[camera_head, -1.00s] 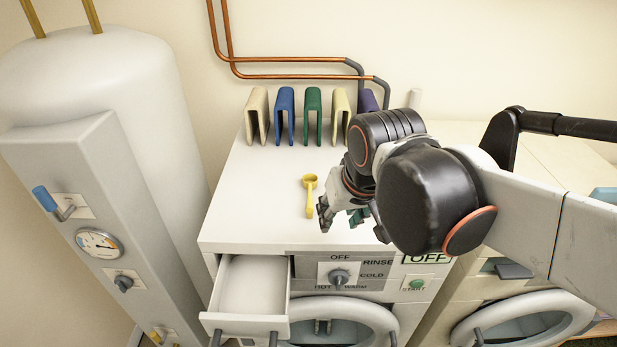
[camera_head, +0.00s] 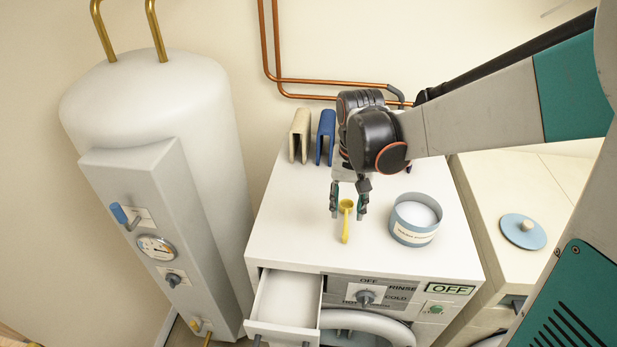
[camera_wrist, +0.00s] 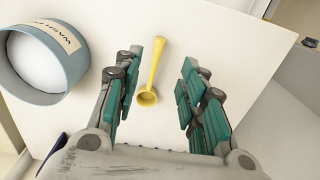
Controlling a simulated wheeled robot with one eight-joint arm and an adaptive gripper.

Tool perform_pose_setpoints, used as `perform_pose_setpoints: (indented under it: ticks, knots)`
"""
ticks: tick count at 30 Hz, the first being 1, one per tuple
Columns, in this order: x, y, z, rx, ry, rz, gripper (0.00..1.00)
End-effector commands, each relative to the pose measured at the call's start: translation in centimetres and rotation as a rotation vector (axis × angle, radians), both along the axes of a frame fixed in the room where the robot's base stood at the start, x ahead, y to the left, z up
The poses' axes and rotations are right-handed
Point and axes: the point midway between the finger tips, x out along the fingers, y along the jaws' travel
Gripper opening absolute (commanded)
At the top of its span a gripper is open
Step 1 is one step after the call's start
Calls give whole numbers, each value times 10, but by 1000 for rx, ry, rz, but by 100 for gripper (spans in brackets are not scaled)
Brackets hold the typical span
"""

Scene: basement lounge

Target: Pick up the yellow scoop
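The yellow scoop (camera_head: 345,226) lies on the white top of the washing machine (camera_head: 290,225), its handle toward the front edge. In the wrist view the scoop (camera_wrist: 154,72) lies between the two fingers, with its bowl nearer the palm. My gripper (camera_head: 348,208) is open and points down at the scoop's bowl end, with one finger on each side. In the wrist view there is a clear gap between the scoop and each finger of my gripper (camera_wrist: 160,88). I cannot tell how high the fingertips are above the surface.
A blue tub of white powder (camera_head: 415,220) stands right of the scoop. A beige holder (camera_head: 299,135) and a blue one (camera_head: 325,137) stand at the back. The drawer (camera_head: 285,308) is open in front. A blue lid (camera_head: 523,231) lies on the neighbouring machine.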

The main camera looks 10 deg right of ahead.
Motion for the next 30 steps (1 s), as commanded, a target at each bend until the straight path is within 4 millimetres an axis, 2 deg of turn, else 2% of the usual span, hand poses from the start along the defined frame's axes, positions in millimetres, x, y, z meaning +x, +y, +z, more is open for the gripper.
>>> perform_pose_setpoints:
  ticks: [1,6,14,24,30]
  knots:
    - [1,0,-12,0,0,0,38]
    - [0,0,-39,0,-1,0,38]
    - [-2,0,-55,0,-1,1,38]
    - [-7,0,-98,0,-1,1,38]
    - [-8,-1,-102,0,-1,1,38]
